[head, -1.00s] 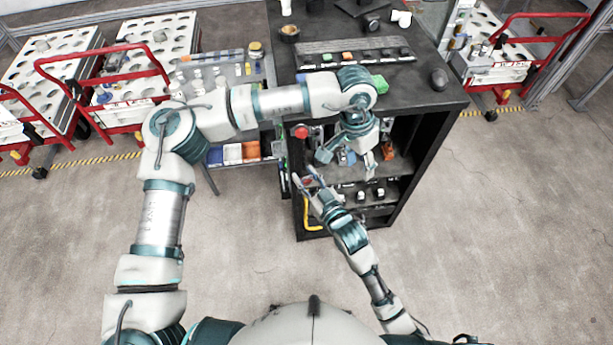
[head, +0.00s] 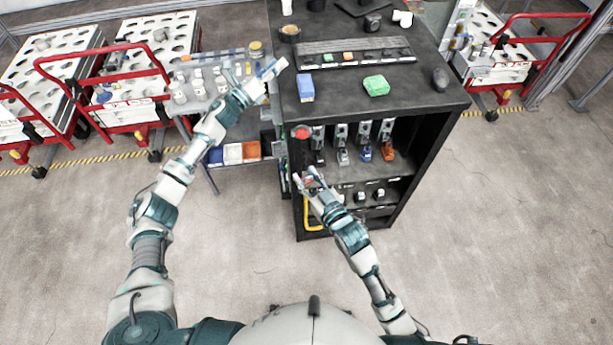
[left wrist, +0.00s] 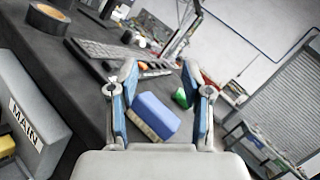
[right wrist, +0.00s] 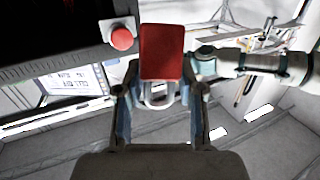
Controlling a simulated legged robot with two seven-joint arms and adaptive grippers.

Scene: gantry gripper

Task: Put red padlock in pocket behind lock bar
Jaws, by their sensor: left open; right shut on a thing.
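The red padlock (right wrist: 162,52) is held in my right gripper (right wrist: 160,92), its red body beyond the fingertips and its metal shackle between the fingers. In the head view my right gripper (head: 311,178) is at the left front of the black cabinet, below the red button, with only a little of the padlock showing. My left gripper (head: 262,72) is open and empty, high near the cabinet top's left edge; its open fingers (left wrist: 160,82) also show in the left wrist view. I cannot clearly make out the lock bar or the pocket behind it.
A red button (head: 301,132) is on the cabinet's front left. Several padlocks, including a blue one (head: 366,153) and an orange one (head: 388,151), stand in the open shelf. A yellow bar (head: 307,217) is low left.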

